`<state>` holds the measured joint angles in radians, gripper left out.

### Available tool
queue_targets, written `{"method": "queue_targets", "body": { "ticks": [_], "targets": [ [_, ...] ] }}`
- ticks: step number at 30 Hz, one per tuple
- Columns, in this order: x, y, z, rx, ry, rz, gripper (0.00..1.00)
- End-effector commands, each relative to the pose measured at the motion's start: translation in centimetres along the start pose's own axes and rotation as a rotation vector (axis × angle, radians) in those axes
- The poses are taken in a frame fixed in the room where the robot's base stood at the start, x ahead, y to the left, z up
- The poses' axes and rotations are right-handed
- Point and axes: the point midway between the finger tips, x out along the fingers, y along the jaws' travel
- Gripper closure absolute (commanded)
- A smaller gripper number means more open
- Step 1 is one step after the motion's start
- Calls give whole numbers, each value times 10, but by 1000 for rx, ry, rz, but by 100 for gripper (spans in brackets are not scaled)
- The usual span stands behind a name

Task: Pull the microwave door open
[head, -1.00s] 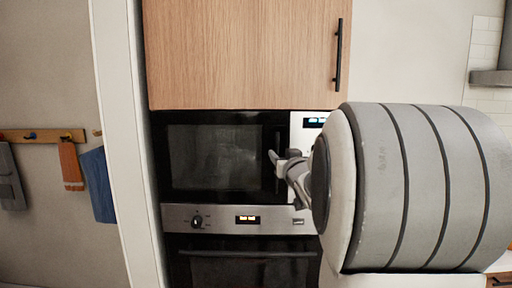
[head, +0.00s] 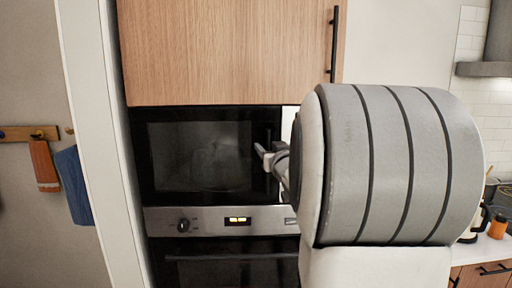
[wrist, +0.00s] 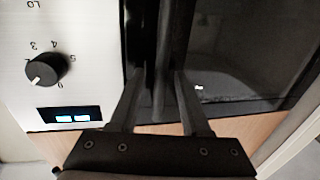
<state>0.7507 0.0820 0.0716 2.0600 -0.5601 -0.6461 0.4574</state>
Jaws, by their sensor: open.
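The microwave (head: 160,150) has a black door with a dark glass window (head: 200,155), and the door is shut. In the wrist view the picture is turned over: the door glass (wrist: 245,50) lies on the right and the silver control panel (wrist: 75,20) on the left. The dark upright door handle (wrist: 163,40) runs between them. My gripper (head: 263,155) is open at the handle side of the door. In the wrist view its two fingers (wrist: 159,78) stand on either side of the handle. Whether they touch it, I cannot tell. My arm hides most of the control panel in the head view.
An oven (head: 235,270) with a silver panel (head: 215,222) is below the microwave. A wooden cupboard (head: 220,50) with a black handle (head: 334,45) is above. A white wall edge (head: 88,120) stands at the left, with towels (head: 73,185) beyond. A counter (head: 485,252) is at the right.

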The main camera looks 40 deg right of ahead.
Motion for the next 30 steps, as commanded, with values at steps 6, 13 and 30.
{"method": "queue_targets", "body": {
  "ticks": [6, 13, 30],
  "targets": [
    [0, 0, 0, 0, 0, 0, 53],
    [0, 0, 0, 0, 0, 0, 94],
    [0, 0, 0, 0, 1, 0, 100]
  ]
}}
